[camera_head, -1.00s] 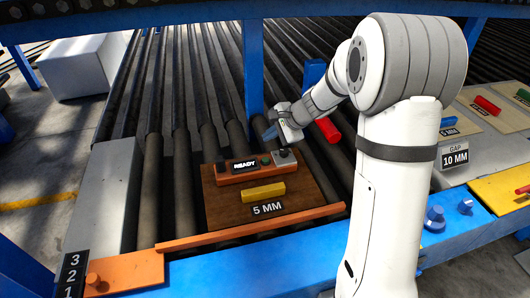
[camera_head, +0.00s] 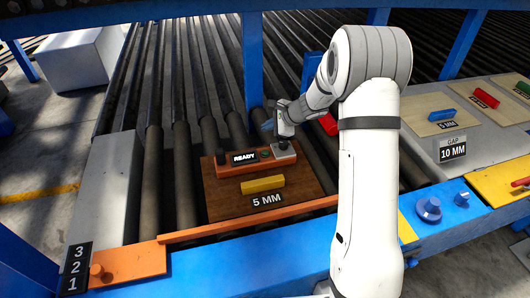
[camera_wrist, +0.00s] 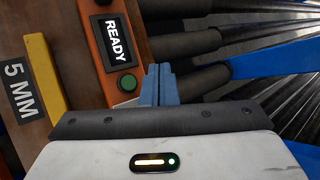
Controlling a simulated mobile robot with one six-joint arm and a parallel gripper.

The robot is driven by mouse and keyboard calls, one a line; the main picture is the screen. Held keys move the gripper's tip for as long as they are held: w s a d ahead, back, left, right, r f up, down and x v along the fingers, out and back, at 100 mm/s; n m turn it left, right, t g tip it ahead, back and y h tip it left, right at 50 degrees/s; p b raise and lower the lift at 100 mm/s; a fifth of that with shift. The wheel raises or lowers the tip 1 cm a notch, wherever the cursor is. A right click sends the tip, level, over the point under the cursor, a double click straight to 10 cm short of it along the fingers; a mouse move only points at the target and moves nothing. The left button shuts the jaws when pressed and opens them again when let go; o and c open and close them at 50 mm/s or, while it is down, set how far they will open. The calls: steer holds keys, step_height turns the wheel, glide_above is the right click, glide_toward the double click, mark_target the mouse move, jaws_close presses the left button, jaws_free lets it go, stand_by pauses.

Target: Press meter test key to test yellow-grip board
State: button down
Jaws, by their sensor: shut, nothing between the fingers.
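The yellow-grip board is a brown board (camera_head: 222,202) marked 5 MM, lying on the rollers with a yellow bar grip (camera_head: 262,184) on top. The orange meter (camera_head: 232,169) sits on its far part, with a display (camera_head: 244,157) reading READY, a green button (camera_head: 265,154) and a grey pad with a dark knob (camera_head: 283,147) at its right end. My gripper (camera_head: 266,127) is shut and empty, near the meter's right end. Contact cannot be told.
A blue post (camera_head: 253,70) stands behind the board. A red bar (camera_head: 328,124) lies right of my gripper. An orange rail (camera_head: 190,235) edges the board's front. More boards with colored grips and a GAP 10 MM sign (camera_head: 452,150) are at right.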

mark_target(268, 153)
step_height(268, 153, down, 8)
steer(key=b, duration=0.5)
steer(key=shift+r, duration=0.1)
steer(key=shift+f+b, duration=0.35)
stand_by(1.5)
steer(key=shift+f+b, duration=0.4)
steer(key=shift+b, duration=0.3)
steer(key=shift+f+b, duration=0.4)
steer(key=shift+b, duration=0.1)
stand_by(0.4)
steer(key=shift+r, duration=0.15)
steer(key=shift+r+p, duration=0.4)
steer(key=shift+r, duration=0.3)
steer(key=shift+r, duration=0.1)
steer(key=shift+r+p, duration=1.55)
steer(key=shift+r, duration=0.85)
